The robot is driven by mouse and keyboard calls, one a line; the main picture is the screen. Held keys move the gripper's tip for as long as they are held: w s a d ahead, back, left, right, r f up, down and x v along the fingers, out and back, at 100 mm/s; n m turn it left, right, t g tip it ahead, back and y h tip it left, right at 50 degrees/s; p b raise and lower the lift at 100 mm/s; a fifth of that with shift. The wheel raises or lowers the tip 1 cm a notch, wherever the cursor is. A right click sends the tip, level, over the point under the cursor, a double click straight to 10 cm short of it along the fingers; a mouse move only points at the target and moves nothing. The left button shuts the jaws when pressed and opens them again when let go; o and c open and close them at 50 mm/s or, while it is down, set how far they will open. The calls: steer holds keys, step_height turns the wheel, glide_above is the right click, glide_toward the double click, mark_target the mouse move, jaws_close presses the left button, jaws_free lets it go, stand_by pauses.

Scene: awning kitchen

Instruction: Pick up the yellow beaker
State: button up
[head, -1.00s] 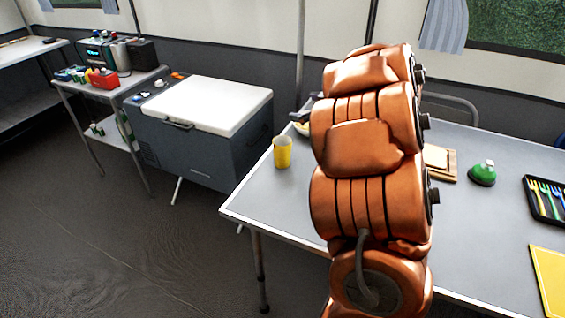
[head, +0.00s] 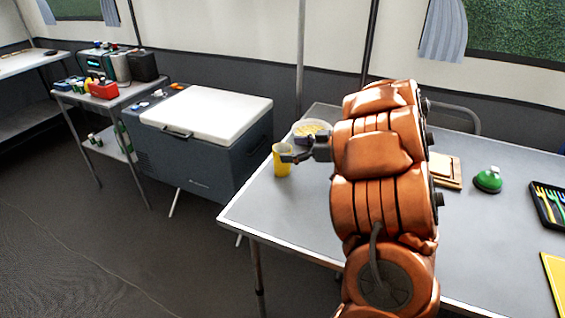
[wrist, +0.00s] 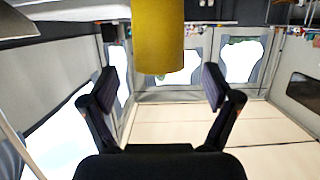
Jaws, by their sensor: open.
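The yellow beaker (head: 280,164) stands upright near the left edge of the grey table (head: 300,215). My gripper (head: 287,156) is at the beaker's right side at about the height of its upper part, reaching out from behind my orange arm. In the wrist view the beaker (wrist: 158,38) shows at the top middle, between the lines of the two open fingers (wrist: 160,88). There is a gap on both sides of it, and the fingers look apart from it. In the head view part of the beaker is hidden by a finger.
A bowl with yellowish contents (head: 311,128) stands just behind my gripper. A white-lidded cool box (head: 207,118) stands beyond the table's left edge. A green bell-like thing (head: 488,180), a wooden board (head: 445,167) and a cutlery tray (head: 550,203) lie to the right.

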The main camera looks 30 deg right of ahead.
mark_target(274, 148)
steer(key=shift+x, duration=1.8)
steer(key=c, duration=1.2)
steer(key=shift+r, duration=0.1)
